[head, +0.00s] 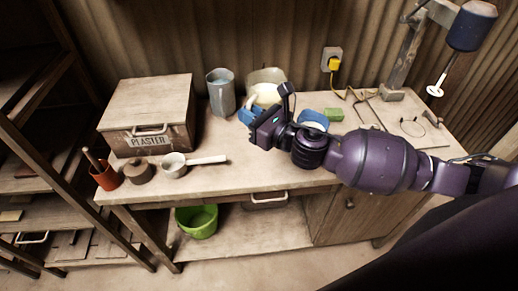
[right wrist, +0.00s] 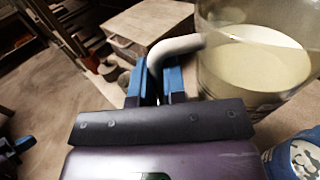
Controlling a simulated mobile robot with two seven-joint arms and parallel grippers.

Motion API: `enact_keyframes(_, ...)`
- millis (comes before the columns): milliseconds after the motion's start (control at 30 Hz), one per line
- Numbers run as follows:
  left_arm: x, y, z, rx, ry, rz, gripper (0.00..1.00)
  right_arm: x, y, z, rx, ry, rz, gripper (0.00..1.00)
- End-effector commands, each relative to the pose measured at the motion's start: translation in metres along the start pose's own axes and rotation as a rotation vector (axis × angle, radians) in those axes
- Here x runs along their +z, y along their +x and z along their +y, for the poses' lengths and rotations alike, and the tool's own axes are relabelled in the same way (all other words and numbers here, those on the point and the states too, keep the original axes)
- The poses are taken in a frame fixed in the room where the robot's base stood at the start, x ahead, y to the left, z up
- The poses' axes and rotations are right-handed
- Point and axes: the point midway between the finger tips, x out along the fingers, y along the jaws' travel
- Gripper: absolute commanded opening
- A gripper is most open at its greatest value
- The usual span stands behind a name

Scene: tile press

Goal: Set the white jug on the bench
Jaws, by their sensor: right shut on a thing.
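The white jug (head: 266,92) shows in the head view near the back of the bench (head: 240,172), partly hidden by my right gripper (head: 249,115). In the right wrist view the jug (right wrist: 255,62) is a wide, see-through vessel with a pale cream inside and a curved white handle (right wrist: 175,48). The blue fingers of my right gripper (right wrist: 158,85) are shut on that handle. I cannot tell whether the jug's base touches the bench. A dark and blue part, likely my left gripper (right wrist: 12,150), shows at the left edge of the wrist view; its jaws are unclear.
A grey pitcher (head: 221,92) stands left of the jug. A plaster box (head: 150,110), red pot (head: 105,177), lidded pot (head: 139,171) and white saucepan (head: 175,165) fill the left. The front middle is clear.

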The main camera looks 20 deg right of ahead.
Motion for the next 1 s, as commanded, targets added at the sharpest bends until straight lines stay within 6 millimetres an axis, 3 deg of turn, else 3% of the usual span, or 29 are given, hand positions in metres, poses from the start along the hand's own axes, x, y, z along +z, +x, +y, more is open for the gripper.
enact_keyframes(33,-0.003,-0.002,0.0,0.0,0.0,0.0,0.0,0.011,0.005,-0.005,0.045,-0.015,-0.005,0.0)
enact_keyframes(200,-0.007,-0.004,-0.001,0.0,0.0,0.001,0.0,0.025,0.013,-0.013,0.162,-0.006,-0.005,0.0)
enact_keyframes(467,-0.007,-0.004,0.0,0.0,-0.001,0.0,0.0,0.03,0.017,-0.019,0.222,-0.001,-0.007,0.0)
enact_keyframes(567,-0.004,-0.002,0.0,0.0,-0.001,0.0,0.0,0.016,0.017,-0.019,0.224,0.004,-0.006,0.0)
enact_keyframes(1000,0.011,0.011,0.003,0.002,0.0,0.004,0.0,-0.073,0.017,-0.017,0.222,0.005,-0.006,0.0)
